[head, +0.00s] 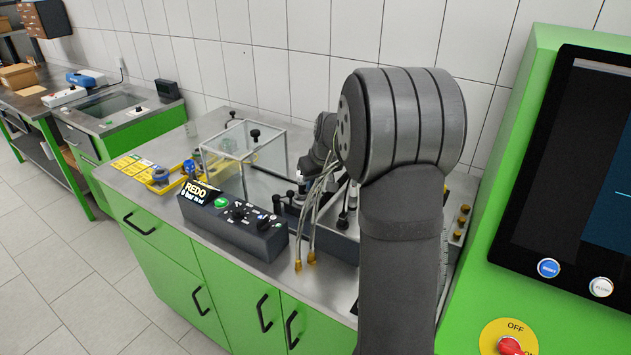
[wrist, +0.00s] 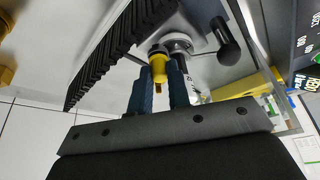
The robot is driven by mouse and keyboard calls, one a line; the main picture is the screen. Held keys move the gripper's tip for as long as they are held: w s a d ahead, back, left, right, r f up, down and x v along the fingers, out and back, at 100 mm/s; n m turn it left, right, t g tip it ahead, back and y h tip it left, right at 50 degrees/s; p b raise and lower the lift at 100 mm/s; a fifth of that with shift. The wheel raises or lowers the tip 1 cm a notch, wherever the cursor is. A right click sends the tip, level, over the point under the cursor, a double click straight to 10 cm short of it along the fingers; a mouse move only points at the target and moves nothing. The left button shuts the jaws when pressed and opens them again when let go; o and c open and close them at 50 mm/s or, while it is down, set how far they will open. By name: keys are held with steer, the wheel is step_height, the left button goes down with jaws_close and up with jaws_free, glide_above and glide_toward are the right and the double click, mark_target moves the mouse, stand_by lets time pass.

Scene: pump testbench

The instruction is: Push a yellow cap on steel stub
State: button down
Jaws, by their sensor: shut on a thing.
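In the wrist view my gripper (wrist: 157,84) has its two dark blue fingers closed on a yellow cap (wrist: 158,68). The cap sticks out past the fingertips. Just beyond it, a round pale metal fitting (wrist: 178,42) sits against a grey surface. The cap overlaps this fitting in the picture; I cannot tell whether they touch, or whether the fitting is the steel stub. In the head view my arm hides most of the work spot, and the cap and stub cannot be made out there.
A black-knobbed lever (wrist: 226,42) stands close right of the cap, and a ribbed black part (wrist: 115,50) lies left. In the head view a clear box (head: 245,150), a control box (head: 235,218) and brass-ended hoses (head: 311,257) crowd the bench. Yellow caps (head: 463,210) stand at right.

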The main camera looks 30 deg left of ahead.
steer(key=shift+f, duration=0.15)
steer(key=c, duration=1.3)
jaws_free()
steer(key=shift+r, duration=3.55)
